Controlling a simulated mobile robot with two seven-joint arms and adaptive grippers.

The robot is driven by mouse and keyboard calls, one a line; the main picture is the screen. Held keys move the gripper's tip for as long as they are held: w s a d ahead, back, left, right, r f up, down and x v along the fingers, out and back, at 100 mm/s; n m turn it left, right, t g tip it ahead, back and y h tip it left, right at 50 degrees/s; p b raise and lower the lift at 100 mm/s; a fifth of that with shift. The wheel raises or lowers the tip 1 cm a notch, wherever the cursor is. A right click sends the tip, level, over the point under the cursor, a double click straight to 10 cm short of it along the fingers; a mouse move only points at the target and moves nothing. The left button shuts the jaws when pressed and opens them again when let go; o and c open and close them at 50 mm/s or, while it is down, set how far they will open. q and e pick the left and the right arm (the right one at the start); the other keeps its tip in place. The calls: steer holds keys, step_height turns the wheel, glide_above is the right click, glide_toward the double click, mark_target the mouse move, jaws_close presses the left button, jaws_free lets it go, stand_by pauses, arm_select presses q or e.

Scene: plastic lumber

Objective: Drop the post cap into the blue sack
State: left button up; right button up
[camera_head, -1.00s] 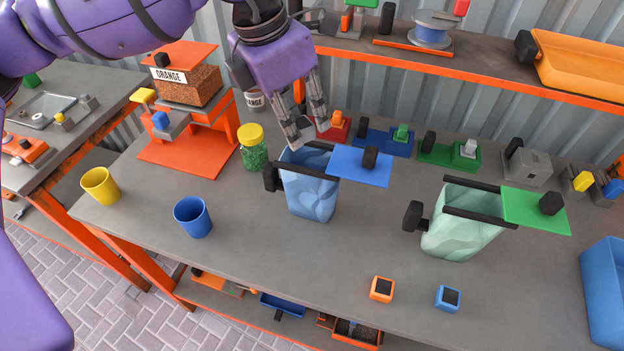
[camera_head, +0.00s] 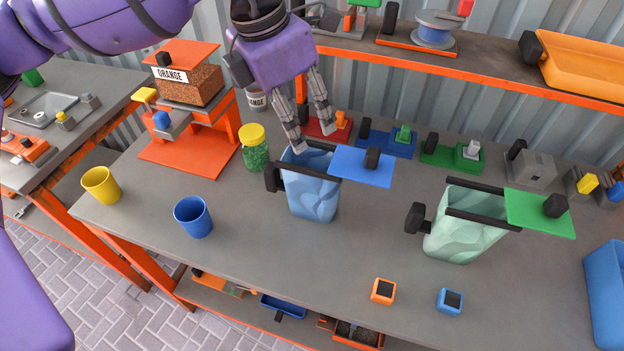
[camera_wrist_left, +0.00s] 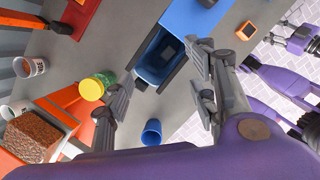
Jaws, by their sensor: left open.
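The blue sack (camera_head: 310,196) stands open on the grey bench, held by a frame with dark bars and a blue plate (camera_head: 361,166). My left gripper (camera_head: 314,140) is open above the sack's back rim, fingers pointing down and spread. In the left wrist view the fingers lie on either side of the sack's mouth (camera_wrist_left: 158,50), with nothing between them. A dark squarish patch shows inside the sack; I cannot tell whether it is the post cap. I cannot make out a post cap elsewhere. Part of my right arm shows at the wrist view's right edge, its jaw state unclear.
A pale green sack (camera_head: 462,236) stands to the right. A green-filled jar with a yellow lid (camera_head: 254,150) is left of the blue sack. A blue cup (camera_head: 192,216), a yellow cup (camera_head: 101,185) and small orange (camera_head: 383,291) and blue (camera_head: 449,301) blocks stand on the bench.

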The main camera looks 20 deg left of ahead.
arm_select(q)
steer(key=v, duration=1.1)
steer(key=shift+f, duration=0.1)
